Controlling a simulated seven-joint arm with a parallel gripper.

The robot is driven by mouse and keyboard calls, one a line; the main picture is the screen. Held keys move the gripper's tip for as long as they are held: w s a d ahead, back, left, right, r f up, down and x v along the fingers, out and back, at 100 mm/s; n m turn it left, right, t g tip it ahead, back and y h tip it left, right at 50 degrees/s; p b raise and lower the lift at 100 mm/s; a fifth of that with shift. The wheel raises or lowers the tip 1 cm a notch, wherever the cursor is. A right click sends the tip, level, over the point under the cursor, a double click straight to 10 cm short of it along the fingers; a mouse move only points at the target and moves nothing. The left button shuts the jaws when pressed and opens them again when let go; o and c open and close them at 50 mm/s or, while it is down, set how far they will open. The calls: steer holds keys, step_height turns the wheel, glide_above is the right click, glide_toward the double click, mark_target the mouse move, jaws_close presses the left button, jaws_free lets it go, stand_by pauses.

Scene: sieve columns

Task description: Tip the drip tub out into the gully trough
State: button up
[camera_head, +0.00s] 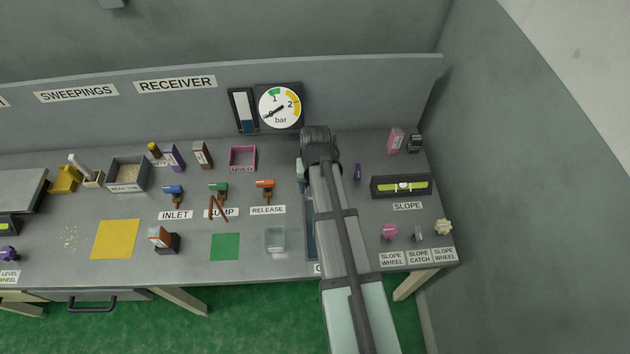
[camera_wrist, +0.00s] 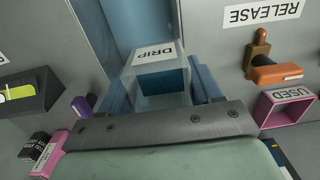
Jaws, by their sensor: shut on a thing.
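The drip tub (camera_wrist: 147,82) is a grey-blue, box-shaped tub with a white DRIP label, in the middle of the wrist view. My gripper (camera_wrist: 162,88) is shut on it, with a blue finger on each side. The tub's open mouth shows a dark blue inside; I cannot tell whether there is liquid in it. The gully trough appears as a long blue channel (camera_wrist: 115,22) beyond the tub in the wrist view. In the head view a strip of the trough (camera_head: 310,235) shows left of my arm, which hides the rest.
A pink USED box (camera_head: 242,158) and the orange RELEASE valve (camera_head: 265,188) stand left of my arm. A clear tub (camera_head: 275,239) is near the front edge. The SLOPE level (camera_head: 401,186) and a pink slope wheel (camera_head: 390,231) are to the right. The back panel carries a gauge (camera_head: 279,107).

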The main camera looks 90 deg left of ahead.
steer(key=g, duration=0.3)
steer(key=shift+f+g, duration=0.3)
steer(key=g, duration=0.4)
steer(key=shift+s+f, duration=0.15)
steer(key=shift+f, duration=0.15)
steer(key=g, duration=0.3)
steer(key=shift+g, duration=0.4)
steer(key=shift+w+r+g, duration=0.15)
steer(key=shift+w+g, duration=0.05)
steer(key=shift+g, duration=0.8)
steer(key=shift+w+r+g, duration=0.1)
steer(key=shift+w+g, duration=0.05)
steer(key=shift+g, duration=0.85)
